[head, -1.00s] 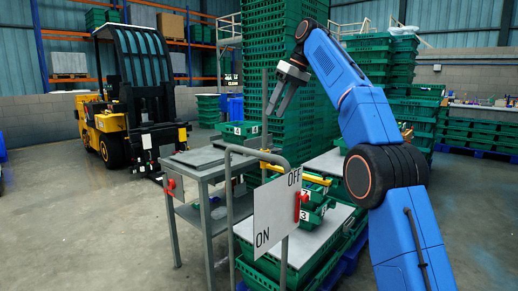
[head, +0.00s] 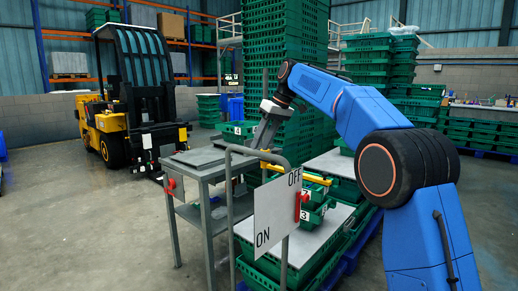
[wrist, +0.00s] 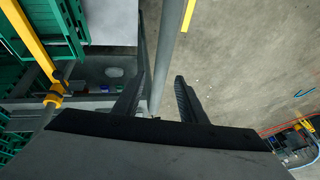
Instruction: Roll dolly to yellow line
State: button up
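The dolly's grey tubular handle (head: 228,200) rises in front of the grey metal cart (head: 199,170), with a white ON/OFF plate (head: 277,212) and red switch (head: 303,206) beside it. I cannot tell which frame parts belong to the dolly. My gripper (head: 261,143) points down just above the handle's top bar. In the wrist view my gripper (wrist: 160,82) is open, with a grey tube (wrist: 168,50) between its fingers. Contact is not clear. A short yellow strip (wrist: 188,14) shows there; I cannot tell whether it is the floor line.
Tall stacks of green crates (head: 283,60) stand behind the gripper. Green crates (head: 310,216) also sit right of the plate. A yellow forklift (head: 110,120) stands at the back left. The concrete floor (head: 90,220) at left is clear.

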jog(key=shift+x, duration=1.35)
grip_shut()
jog(key=shift+s+a, duration=0.1)
jog(key=shift+s, duration=0.05)
jog(key=s+a, duration=1.2)
jog(key=s, duration=0.3)
jog(key=s+a, duration=1.2)
jog(key=s, duration=0.4)
jog(key=shift+a, duration=0.2)
jog(key=shift+s, duration=0.15)
grip_release()
